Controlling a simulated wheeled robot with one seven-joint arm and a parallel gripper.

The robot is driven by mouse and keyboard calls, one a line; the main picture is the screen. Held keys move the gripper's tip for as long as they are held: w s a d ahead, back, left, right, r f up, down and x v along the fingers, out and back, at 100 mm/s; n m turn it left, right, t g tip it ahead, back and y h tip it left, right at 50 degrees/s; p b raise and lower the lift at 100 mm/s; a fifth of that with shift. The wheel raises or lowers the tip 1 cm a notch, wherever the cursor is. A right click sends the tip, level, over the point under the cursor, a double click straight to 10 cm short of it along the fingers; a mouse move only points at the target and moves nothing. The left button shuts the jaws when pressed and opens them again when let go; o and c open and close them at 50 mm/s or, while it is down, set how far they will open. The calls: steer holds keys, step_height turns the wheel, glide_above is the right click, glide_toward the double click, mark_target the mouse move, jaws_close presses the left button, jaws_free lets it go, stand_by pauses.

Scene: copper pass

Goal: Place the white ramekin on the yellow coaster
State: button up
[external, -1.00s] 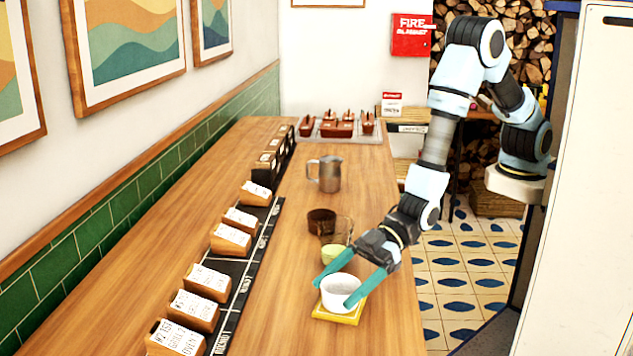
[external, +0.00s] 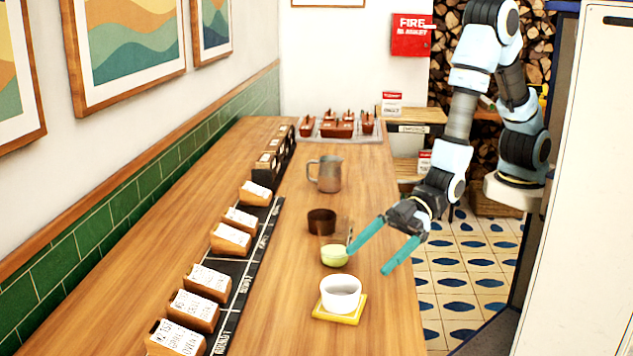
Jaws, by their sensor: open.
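The white ramekin (external: 341,293) stands upright on the yellow coaster (external: 325,312) near the front of the wooden counter. The coaster's edge shows around the ramekin's base. My gripper (external: 369,258) has teal fingers spread wide apart with nothing between them. It is up and to the right of the ramekin in the picture, apart from it, near the counter's right edge.
A metal pitcher (external: 328,175) is farther back. Several labelled wooden blocks (external: 207,282) line a black strip on the left.

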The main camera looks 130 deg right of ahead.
steer(key=v, duration=0.2)
steer(key=shift+s+r, duration=0.15)
steer(key=shift+s, duration=0.15)
steer(key=s+g, duration=0.2)
steer(key=s, duration=0.2)
steer(key=s+d+f+g, duration=0.1)
steer(key=s+g, duration=0.1)
steer(key=s, duration=0.1)
steer(key=s+d+f+g, duration=0.1)
steer(key=s+g, duration=0.1)
steer(key=s, duration=0.2)
steer(key=shift+s+d+f+m, duration=0.1)
steer(key=shift+s+d+m, duration=0.15)
steer(key=shift+s+m, duration=0.05)
steer(key=s+g, duration=0.6)
steer(key=s, duration=0.8)
steer(key=shift+s+d+m, duration=0.15)
steer(key=shift+d+m, duration=0.05)
steer(key=shift+m, duration=0.1)
